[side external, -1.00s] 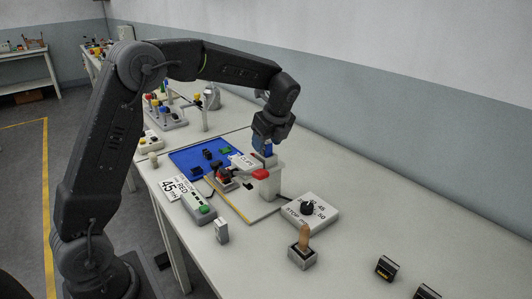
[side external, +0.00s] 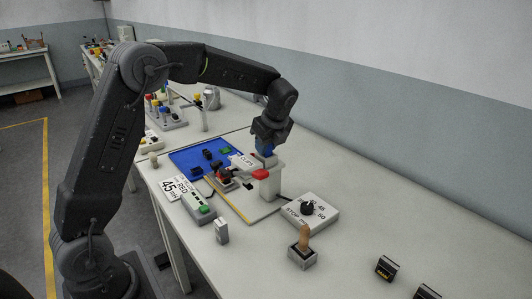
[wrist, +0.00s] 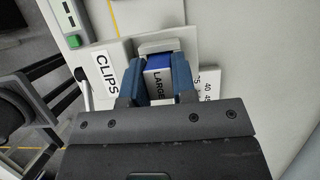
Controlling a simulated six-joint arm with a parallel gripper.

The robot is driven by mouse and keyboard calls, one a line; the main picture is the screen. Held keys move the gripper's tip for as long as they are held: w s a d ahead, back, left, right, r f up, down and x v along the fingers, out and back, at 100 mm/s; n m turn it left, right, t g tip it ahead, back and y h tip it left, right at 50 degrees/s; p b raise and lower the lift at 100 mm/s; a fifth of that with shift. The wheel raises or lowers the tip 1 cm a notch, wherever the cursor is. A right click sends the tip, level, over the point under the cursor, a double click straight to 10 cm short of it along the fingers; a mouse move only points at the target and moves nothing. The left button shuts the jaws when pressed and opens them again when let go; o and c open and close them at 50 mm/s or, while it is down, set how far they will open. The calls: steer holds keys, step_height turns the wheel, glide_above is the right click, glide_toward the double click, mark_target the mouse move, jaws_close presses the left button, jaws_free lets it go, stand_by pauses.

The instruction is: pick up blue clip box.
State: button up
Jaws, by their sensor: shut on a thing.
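The blue clip box (wrist: 159,60) sits between my fingers in the wrist view. Its far edge is blue, and a white face marked LARGE shows nearer the camera. My gripper (wrist: 158,72) is shut on it, with one blue-grey finger along each side. In the side view my gripper (side external: 266,147) points down at the pale block beside the CLIPS sign (side external: 243,161). The fingers hide most of the box there, and I cannot tell whether it still touches the block.
A blue mat (side external: 186,160) with small parts lies to the left. A dial box (side external: 309,212) and a wooden-handled tool (side external: 303,238) stand nearer. The table at right is mostly clear.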

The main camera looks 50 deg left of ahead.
steer(key=shift+r, duration=0.15)
jaws_close()
steer(key=shift+r, duration=0.6)
step_height(320, 180, up, 3)
steer(key=shift+f, duration=0.2)
steer(key=s+a+r, duration=0.8)
steer(key=r, duration=0.4)
steer(key=shift+a, duration=0.3)
steer(key=shift+w, duration=0.1)
